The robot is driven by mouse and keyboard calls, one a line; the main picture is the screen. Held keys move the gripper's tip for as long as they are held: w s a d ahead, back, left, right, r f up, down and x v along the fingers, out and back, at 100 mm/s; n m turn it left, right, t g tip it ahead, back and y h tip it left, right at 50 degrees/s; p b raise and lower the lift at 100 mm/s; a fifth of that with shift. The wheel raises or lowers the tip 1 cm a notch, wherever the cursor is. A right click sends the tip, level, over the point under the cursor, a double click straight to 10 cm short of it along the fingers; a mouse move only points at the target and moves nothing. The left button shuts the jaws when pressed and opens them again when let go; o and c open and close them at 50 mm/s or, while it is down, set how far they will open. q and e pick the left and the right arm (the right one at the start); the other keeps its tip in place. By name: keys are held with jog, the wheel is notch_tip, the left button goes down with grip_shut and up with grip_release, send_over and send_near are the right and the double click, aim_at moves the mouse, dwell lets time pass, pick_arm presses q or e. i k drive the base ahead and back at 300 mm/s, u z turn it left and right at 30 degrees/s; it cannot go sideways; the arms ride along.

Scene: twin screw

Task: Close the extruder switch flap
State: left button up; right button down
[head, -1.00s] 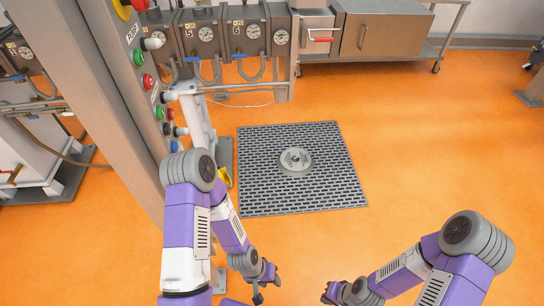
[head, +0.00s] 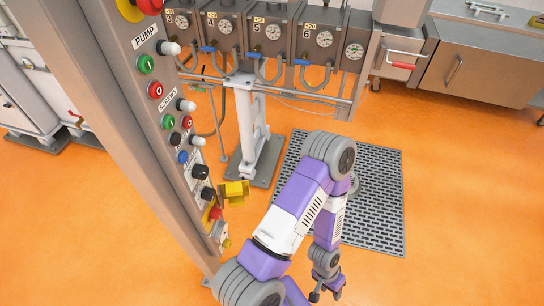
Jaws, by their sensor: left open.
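The yellow flap (head: 234,191) sticks out to the right from the lower part of the grey control panel (head: 160,110), so it stands open. A red part (head: 215,213) shows on the panel just below it. I take the flap to be the extruder switch flap; its label is too small to read. My left gripper (head: 327,294) hangs low at the bottom of the head view, to the right of the flap and apart from it. It is open and holds nothing that I can see. My right gripper is out of view.
Several buttons and knobs, some marked PUMP and SCREWS, line the panel above the flap. A white stand (head: 247,125) rises behind it. A grey floor grate (head: 378,215) lies behind my left arm. Grey machine housings with gauges (head: 272,32) stand at the back.

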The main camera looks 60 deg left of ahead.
aim_at(236, 192)
jog(key=i, duration=1.45)
jog(key=u, duration=4.1)
